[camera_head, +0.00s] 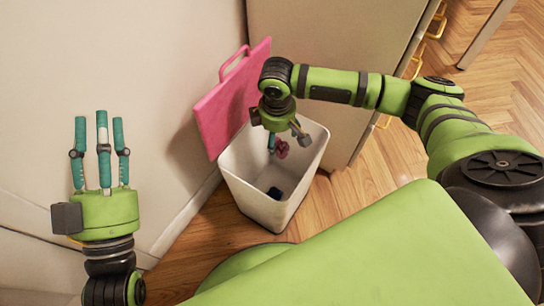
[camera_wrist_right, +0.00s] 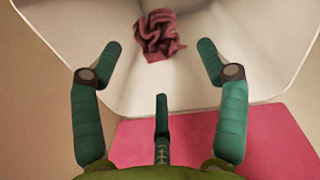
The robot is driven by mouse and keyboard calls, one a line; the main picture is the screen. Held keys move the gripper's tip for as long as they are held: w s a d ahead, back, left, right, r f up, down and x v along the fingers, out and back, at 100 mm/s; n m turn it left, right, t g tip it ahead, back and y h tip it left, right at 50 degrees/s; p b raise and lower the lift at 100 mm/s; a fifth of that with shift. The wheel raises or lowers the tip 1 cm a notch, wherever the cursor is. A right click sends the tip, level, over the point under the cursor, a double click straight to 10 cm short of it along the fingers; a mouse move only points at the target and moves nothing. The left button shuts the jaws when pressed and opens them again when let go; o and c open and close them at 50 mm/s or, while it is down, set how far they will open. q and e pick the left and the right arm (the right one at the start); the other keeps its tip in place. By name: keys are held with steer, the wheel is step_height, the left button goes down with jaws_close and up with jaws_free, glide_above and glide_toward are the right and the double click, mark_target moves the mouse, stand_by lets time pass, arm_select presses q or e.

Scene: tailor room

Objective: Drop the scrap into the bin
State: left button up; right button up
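The scrap is a crumpled dark pink-red cloth (camera_head: 282,148), seen inside the mouth of the white bin (camera_head: 250,185). My right gripper (camera_head: 273,142) points down over the bin with its fingertips inside the rim. In the right wrist view its fingers are spread open and the scrap (camera_wrist_right: 160,35) is beyond the fingertips, not gripped. I cannot tell whether the scrap is in mid-air or touching the bin wall (camera_wrist_right: 80,25). My left gripper (camera_head: 101,125) is open and empty, fingers up, at the left.
A pink board with a handle (camera_head: 225,105) leans against the wall behind the bin. A cabinet (camera_head: 340,40) with yellow handles stands behind right. Wooden floor (camera_head: 375,165) is free right of the bin.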

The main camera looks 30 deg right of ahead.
stand_by(0.3)
step_height(320, 180, up, 12)
steer(key=shift+s+a, duration=0.3)
stand_by(0.5)
